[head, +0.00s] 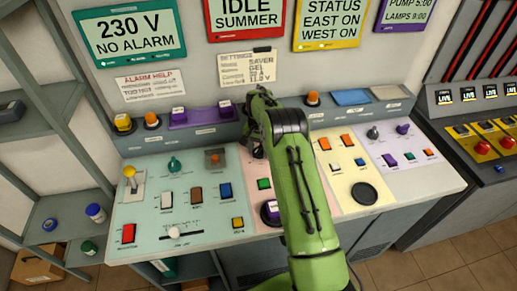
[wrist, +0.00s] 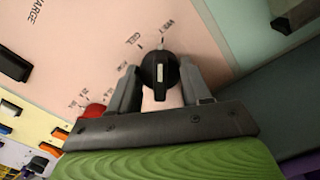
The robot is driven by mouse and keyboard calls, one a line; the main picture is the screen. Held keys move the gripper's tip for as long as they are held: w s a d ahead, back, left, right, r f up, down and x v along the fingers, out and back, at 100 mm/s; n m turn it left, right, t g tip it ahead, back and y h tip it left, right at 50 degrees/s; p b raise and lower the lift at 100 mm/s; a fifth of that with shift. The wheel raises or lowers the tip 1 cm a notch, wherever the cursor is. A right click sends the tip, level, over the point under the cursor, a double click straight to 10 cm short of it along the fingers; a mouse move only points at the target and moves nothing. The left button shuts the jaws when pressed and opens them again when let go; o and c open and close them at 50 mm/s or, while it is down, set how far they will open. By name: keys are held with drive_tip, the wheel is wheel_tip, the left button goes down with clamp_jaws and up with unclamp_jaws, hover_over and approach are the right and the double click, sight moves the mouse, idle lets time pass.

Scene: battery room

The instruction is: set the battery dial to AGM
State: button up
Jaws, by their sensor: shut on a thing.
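The battery dial (wrist: 160,70) is a black round knob with a white bar on its face, on the pink panel in the wrist view. The bar lies almost straight up and down in the picture, and the knob's narrow tail points down toward my wrist. Small labels, one reading GEL (wrist: 132,42), curve around its upper left side; AGM is too small to make out surely. My gripper (wrist: 158,82) is shut on the dial, one grey finger on each side. In the head view my green arm hides most of the dial and fingers.
The sloped console (head: 145,190) carries several buttons, switches and a slider (head: 174,233). A red button (wrist: 95,110) is close to my left finger in the wrist view. A paper settings note (head: 248,70) hangs on the wall behind. Shelves stand left.

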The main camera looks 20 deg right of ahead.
sight(259, 148)
drive_tip(key=n, duration=0.4)
drive_tip(key=shift+b, duration=0.3)
drive_tip(key=n, duration=0.4)
drive_tip(key=shift+n, duration=0.3)
drive_tip(key=n+b, duration=0.1)
drive_tip(key=n, duration=0.3)
drive_tip(key=shift+n, duration=2.4)
drive_tip(key=shift+r, duration=0.1)
drive_tip(key=o, duration=1.1)
wheel_tip(259, 148, up, 16)
drive_tip(key=p, duration=0.2)
drive_tip(key=shift+p, duration=0.35)
